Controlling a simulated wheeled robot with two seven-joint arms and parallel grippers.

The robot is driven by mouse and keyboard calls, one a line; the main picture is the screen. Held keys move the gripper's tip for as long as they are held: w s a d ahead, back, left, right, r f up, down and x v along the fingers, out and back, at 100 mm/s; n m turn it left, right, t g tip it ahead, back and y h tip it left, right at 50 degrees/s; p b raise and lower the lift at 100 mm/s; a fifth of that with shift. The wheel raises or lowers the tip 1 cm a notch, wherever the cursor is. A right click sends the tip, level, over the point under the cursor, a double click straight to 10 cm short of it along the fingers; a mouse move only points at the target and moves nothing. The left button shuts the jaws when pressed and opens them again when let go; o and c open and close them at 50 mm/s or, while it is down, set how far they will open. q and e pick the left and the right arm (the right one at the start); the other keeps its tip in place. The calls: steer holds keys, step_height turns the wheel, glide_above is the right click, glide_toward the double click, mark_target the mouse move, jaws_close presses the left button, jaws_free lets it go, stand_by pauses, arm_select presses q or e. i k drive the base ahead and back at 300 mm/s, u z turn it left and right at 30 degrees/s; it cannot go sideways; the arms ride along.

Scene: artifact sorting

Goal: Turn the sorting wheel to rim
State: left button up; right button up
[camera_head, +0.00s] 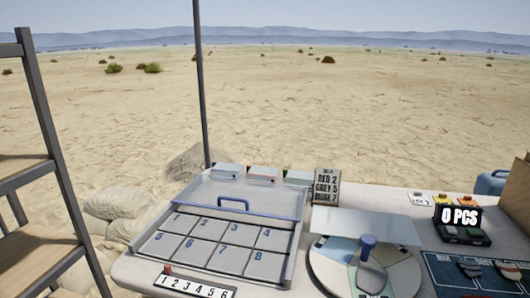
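The sorting wheel (330,275) is a round disc at the front middle of the table, split into pale wedges of beige, light blue and whitish colours. A blue knob (367,243) stands up on it. A dark grey piece (371,277) lies on the wheel just in front of the knob. A pale translucent panel (385,228) covers the back part of the wheel, so the wedges there are hard to make out. I cannot read any wedge labels. Neither of my grippers is in view.
A tray (292,258) with numbered compartments and a blue-handled clear lid stands left of the wheel. A numbered strip (195,286) lies in front. A tally sign (326,187) stands behind.

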mark_target(333, 261)
steer(key=z, duration=0.75)
steer(key=k, duration=0.65)
steer(key=u, duration=0.75)
steer(key=i, duration=0.9)
